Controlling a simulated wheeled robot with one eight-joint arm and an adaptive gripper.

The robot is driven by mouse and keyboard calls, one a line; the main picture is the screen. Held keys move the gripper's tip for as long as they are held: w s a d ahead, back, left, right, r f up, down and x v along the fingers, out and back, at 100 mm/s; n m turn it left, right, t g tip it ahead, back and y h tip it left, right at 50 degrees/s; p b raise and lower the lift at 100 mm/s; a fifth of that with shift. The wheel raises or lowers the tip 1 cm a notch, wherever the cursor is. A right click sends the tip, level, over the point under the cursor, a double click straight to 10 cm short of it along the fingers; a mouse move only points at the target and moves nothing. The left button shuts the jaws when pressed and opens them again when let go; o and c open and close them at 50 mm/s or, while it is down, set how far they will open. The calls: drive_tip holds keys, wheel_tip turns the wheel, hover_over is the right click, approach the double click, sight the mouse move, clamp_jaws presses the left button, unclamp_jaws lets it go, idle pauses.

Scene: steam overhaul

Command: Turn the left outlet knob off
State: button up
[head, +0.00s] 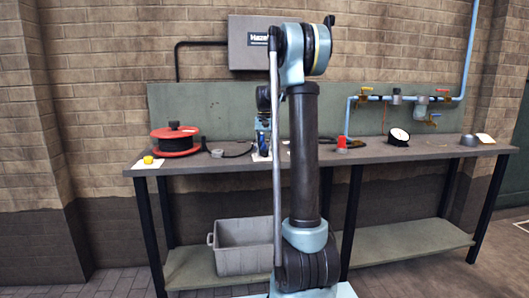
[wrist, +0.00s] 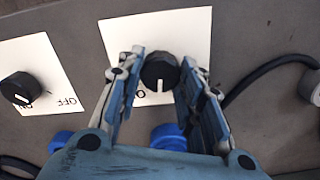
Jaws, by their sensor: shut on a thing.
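My gripper (wrist: 160,80) is closed around a black round knob (wrist: 160,72) on a white plate (wrist: 185,30), with one finger on each side. The knob's white pointer mark faces down in the wrist view. Part of its printed label shows by the left finger; the rest is hidden. A second black knob (wrist: 18,88) sits on another white plate (wrist: 45,62) to the left in the wrist view, marked ON and OFF, its mark towards ON. In the head view my gripper (head: 262,148) is down at the bench beside my arm, over a white plate (head: 261,157); the knobs are too small there.
Blue fittings (wrist: 168,137) lie close under my fingers, and a black cable (wrist: 265,75) runs to the right. On the bench (head: 225,165) are a red cable reel (head: 175,141), a yellow button (head: 148,159) and a black-rimmed gauge (head: 398,137). Blue pipework stands at the back right.

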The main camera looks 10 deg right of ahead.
drive_tip(key=n, duration=0.5)
drive_tip(key=shift+w+a+n, duration=0.1)
drive_tip(key=shift+w+n, duration=0.05)
drive_tip(key=shift+n, duration=0.15)
drive_tip(key=n, duration=0.4)
drive_tip(key=shift+n, duration=0.7)
drive_tip(key=o, duration=1.1)
drive_tip(key=shift+c, duration=0.2)
wheel_tip(320, 180, up, 12)
